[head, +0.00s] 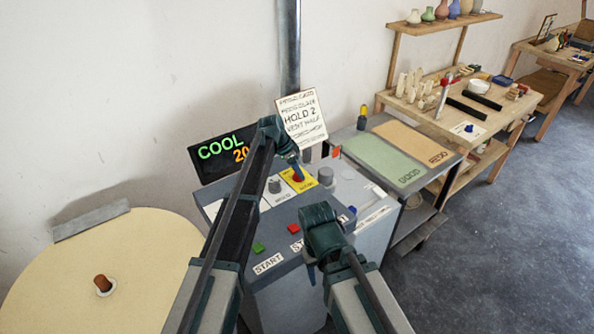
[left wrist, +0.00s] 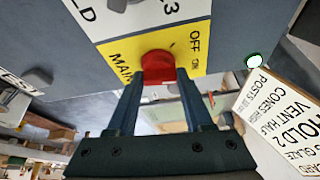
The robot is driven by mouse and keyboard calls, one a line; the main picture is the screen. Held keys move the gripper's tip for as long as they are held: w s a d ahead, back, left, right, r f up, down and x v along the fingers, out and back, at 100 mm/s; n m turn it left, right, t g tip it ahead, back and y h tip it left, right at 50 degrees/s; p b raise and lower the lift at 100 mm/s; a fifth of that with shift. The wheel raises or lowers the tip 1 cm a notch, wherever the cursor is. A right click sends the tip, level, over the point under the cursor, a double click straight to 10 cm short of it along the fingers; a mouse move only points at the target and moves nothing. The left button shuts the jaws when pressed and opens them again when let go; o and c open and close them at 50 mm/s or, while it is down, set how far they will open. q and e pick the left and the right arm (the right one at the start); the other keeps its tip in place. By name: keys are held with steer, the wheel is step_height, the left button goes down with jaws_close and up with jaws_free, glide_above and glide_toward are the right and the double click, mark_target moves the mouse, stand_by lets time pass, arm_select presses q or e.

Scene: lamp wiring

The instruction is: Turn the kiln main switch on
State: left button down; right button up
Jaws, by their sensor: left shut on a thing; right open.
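The kiln main switch is a red knob (left wrist: 157,66) on a yellow plate (left wrist: 185,52) marked MAIN, OFF and ON in the left wrist view. In the head view the red knob (head: 297,178) shows on the yellow plate of the sloped grey panel. My left gripper (left wrist: 158,78) is shut on the knob, with a finger on each side. It also shows in the head view (head: 294,172), reaching down to the plate. My right gripper (head: 313,270) is open and empty above the panel's lower front edge, away from the switch.
A green button (head: 258,247) and a red button (head: 293,228) sit on the lower panel by a START label. Grey knobs (head: 274,186) flank the switch. A display (head: 222,153) reads COOL. A handwritten card (head: 302,118) stands behind. The round kiln lid (head: 140,250) is at left.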

arm_select(q)
steer(key=m, duration=0.1)
steer(key=m+g, duration=0.1)
steer(key=m, duration=0.1)
steer(key=shift+w+m+h, duration=0.2)
steer(key=shift+m+h, duration=0.1)
steer(key=shift+m+g, duration=0.9)
steer(key=shift+m, duration=0.9)
steer(key=shift+c, duration=1.5)
jaws_free()
steer(key=shift+r, duration=0.1)
